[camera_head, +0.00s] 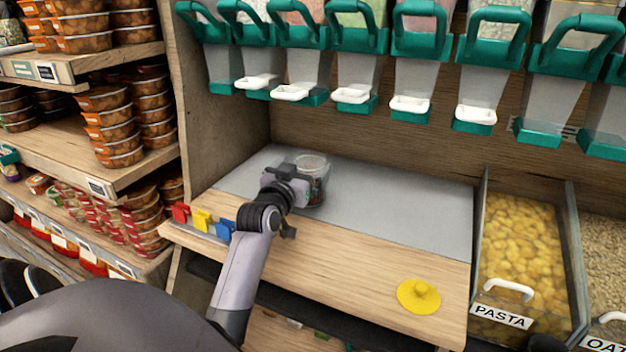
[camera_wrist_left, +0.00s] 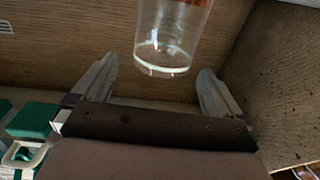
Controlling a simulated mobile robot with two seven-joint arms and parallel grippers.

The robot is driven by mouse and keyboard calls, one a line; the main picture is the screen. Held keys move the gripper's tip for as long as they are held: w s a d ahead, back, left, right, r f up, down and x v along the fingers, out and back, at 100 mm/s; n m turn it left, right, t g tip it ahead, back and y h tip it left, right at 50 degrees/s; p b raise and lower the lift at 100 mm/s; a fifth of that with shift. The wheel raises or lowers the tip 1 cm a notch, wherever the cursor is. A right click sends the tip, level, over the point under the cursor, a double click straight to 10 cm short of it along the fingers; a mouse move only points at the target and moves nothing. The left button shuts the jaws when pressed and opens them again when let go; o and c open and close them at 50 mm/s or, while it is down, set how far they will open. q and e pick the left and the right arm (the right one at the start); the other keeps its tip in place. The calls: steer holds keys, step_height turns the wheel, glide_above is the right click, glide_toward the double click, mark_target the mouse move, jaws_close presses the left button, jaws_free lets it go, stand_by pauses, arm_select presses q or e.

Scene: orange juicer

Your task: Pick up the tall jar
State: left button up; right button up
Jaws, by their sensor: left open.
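A clear jar (camera_head: 312,172) with dark and reddish contents stands on the grey mat of the wooden counter. Its round rim faces up. My left gripper (camera_head: 301,186) is at the jar's left side and hides part of it in the head view. In the left wrist view the fingers (camera_wrist_left: 157,70) are spread apart and the jar (camera_wrist_left: 172,32) shows in the space between and just beyond their tips. The fingers do not look closed on it. Contact cannot be told. My right gripper is in neither view.
Dispensers with green handles (camera_head: 420,43) hang above the counter. Red, yellow and blue clips (camera_head: 202,219) sit at its left edge. A yellow lid (camera_head: 419,296) lies at the front right. A pasta bin (camera_head: 520,250) is on the right. The mat (camera_head: 410,205) is clear right of the jar.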

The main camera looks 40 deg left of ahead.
mark_target(313, 155)
arm_select(q)
steer(key=shift+x, duration=1)
steer(key=b+x, duration=0.1)
steer(key=x, duration=0.2)
steer(key=shift+a+f, duration=0.15)
steer(key=shift+w+a, duration=0.25)
steer(key=shift+w, duration=0.4)
steer(key=c, duration=1.7)
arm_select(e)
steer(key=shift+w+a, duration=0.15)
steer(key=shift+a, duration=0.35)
arm_select(q)
steer(key=shift+r, duration=0.2)
